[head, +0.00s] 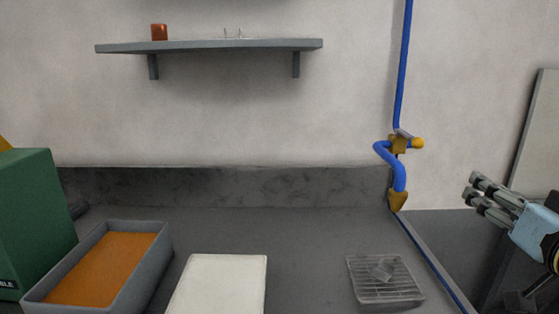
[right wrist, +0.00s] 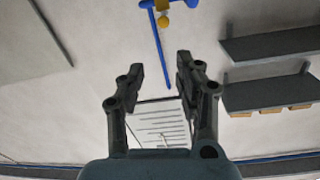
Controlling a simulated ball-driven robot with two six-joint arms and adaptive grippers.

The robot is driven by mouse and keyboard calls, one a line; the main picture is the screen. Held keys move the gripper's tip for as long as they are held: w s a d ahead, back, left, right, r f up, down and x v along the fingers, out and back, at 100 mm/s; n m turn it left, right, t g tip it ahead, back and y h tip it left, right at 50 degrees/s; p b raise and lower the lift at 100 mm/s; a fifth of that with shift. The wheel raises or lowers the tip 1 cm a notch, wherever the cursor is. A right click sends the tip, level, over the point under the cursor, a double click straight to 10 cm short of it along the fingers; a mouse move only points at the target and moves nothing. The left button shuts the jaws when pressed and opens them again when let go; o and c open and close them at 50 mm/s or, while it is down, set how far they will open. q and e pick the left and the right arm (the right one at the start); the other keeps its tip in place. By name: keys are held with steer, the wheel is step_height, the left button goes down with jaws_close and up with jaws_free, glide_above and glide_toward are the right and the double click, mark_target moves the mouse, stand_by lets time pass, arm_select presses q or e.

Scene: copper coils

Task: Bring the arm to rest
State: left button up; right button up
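My right gripper (head: 471,187) is at the right side of the head view, raised clear of the worktop, its fingers pointing left. In the right wrist view its two dark fingers (right wrist: 159,77) stand apart with nothing held between them. My left arm and left gripper do not show in the head view. No copper coil can be made out in either view.
A grey tub (head: 165,238) of orange contents stands beside a green box (head: 35,220). A white board (head: 220,285) and a wire rack (head: 390,290) with a small clear piece lie on the worktop (head: 305,250). A blue pipe (head: 403,70) and a shelf (head: 215,45) are on the wall.

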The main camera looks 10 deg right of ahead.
steer(key=s+f+g+h, duration=0.2)
steer(key=s+f+g, duration=0.55)
steer(key=f, duration=0.35)
steer(key=s+a+f+n+g+y, duration=0.5)
steer(key=s+a+f+g, duration=0.15)
steer(key=s+a, duration=0.35)
steer(key=s+d+f+g+b, duration=0.15)
steer(key=f+b, duration=0.25)
steer(key=f, duration=1.5)
steer(key=s+d+f+b, duration=0.1)
steer(key=s+f+b, duration=0.25)
steer(key=f, duration=1.45)
arm_select(q)
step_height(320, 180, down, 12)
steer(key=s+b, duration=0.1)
steer(key=b, duration=0.3)
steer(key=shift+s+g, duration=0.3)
arm_select(e)
steer(key=s+f, duration=1.6)
steer(key=f, duration=0.2)
steer(key=shift+d+g, duration=0.25)
steer(key=shift+g, duration=0.2)
